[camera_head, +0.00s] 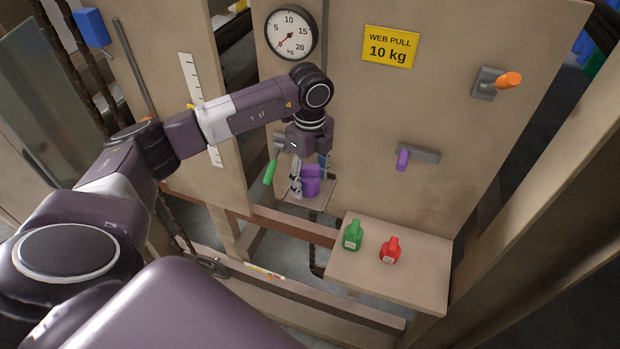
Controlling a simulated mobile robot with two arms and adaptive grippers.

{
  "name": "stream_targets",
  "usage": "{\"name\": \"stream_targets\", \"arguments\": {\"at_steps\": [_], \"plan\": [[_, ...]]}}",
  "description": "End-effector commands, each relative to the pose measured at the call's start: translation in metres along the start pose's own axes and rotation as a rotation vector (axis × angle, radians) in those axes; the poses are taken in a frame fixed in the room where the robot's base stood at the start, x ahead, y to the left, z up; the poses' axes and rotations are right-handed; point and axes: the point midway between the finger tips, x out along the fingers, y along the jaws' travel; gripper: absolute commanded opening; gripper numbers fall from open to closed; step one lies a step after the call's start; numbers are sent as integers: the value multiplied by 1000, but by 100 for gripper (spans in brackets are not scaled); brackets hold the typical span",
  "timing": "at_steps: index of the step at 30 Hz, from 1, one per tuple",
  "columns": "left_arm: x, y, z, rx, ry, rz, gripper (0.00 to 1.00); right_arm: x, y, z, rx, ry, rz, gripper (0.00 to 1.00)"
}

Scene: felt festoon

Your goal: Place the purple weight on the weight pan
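The purple weight (311,186) is at the small weight pan (325,190), low on the panel under the dial. I cannot tell whether it rests on the pan or hangs just above it. My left gripper (310,180) points down over the weight, with one finger at its left side and the other at its right. Whether the fingers press on the weight or stand slightly apart is too small to tell. My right gripper is not in view.
A green weight (352,236) and a red weight (390,250) stand on a wooden shelf (400,285). A dial (290,33) has its needle near 0. A yellow sign (390,46) reads "WEB PULL 10 kg". Green (270,172), purple (402,160) and orange (509,80) handles stick out.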

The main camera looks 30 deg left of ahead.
Motion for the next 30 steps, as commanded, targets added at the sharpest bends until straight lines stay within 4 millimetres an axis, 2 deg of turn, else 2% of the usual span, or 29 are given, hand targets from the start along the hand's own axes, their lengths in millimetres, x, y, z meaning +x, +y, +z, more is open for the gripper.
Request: {"name": "stream_targets", "arguments": {"at_steps": [5, 8, 21, 24, 30], "plan": [[-5, 0, 0, 0, 0, -1, 55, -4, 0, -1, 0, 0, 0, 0], [-12, -2, 0, 0, -1, -6, 55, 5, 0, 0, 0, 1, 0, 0], [-103, -1, 0, 0, 0, -6, 55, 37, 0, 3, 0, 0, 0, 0], [-114, -1, 0, -1, 0, -2, 55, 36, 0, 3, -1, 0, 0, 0], [-123, 0, 0, -1, 0, -1, 55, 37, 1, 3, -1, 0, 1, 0]]}}
